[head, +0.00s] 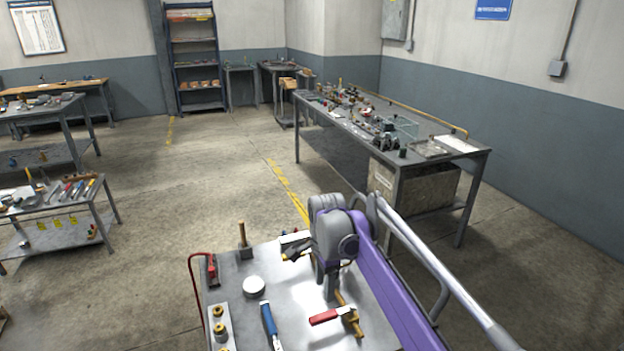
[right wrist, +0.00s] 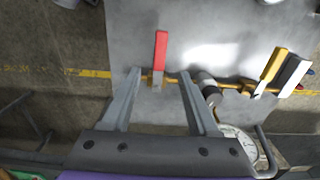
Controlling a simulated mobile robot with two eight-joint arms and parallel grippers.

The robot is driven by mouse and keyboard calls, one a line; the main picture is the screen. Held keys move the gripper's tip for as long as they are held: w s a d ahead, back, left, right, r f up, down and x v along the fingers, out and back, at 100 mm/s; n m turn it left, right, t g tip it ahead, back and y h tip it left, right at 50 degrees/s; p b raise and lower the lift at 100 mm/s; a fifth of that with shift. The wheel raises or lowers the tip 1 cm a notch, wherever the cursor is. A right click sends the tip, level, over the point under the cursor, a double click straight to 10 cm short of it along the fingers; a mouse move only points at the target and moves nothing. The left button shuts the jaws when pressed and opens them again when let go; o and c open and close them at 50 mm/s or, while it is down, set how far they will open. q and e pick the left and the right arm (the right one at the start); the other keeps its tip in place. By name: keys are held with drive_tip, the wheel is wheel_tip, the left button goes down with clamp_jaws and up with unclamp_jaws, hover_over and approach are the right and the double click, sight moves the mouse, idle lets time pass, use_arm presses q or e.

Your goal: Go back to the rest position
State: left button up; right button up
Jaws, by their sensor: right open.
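My right gripper (head: 327,285) hangs over the near metal table (head: 285,297) in the head view, partly hidden by my purple arm. In the right wrist view my right gripper (right wrist: 160,74) has its two fingers spread wide apart, with nothing held. A red-handled clamp (head: 330,316) with a brass-coloured bar lies on the table. It also shows in the right wrist view (right wrist: 160,48), where it appears between and beyond the fingertips. I cannot tell the gap between fingers and clamp. My left gripper is not in view.
A white round piece (head: 254,287), a blue-handled tool (head: 270,322) and a plate with brass fittings (head: 219,325) share the near table. A long bench (head: 452,154) with many parts stands at the right. The floor (head: 185,210) at left is open.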

drive_tip(key=s+d+r+n+t, duration=0.1)
drive_tip(key=s+d+n, duration=0.3)
drive_tip(key=s, duration=0.4)
drive_tip(key=s+d+r+n+t, duration=0.1)
drive_tip(key=s+d+n+t, duration=0.15)
drive_tip(key=s+d, duration=0.35)
drive_tip(key=s+d+f+n+t, duration=0.1)
drive_tip(key=s+f+n, duration=0.2)
drive_tip(key=s, duration=0.5)
drive_tip(key=s+d+f+n+t, duration=0.1)
drive_tip(key=s+f+n, duration=0.3)
drive_tip(key=s, duration=0.5)
drive_tip(key=shift+s+d+f+p, duration=0.3)
drive_tip(key=shift+d+f, duration=0.45)
drive_tip(key=shift+f, duration=0.2)
drive_tip(key=shift+w+n, duration=0.1)
drive_tip(key=shift+n, duration=0.15)
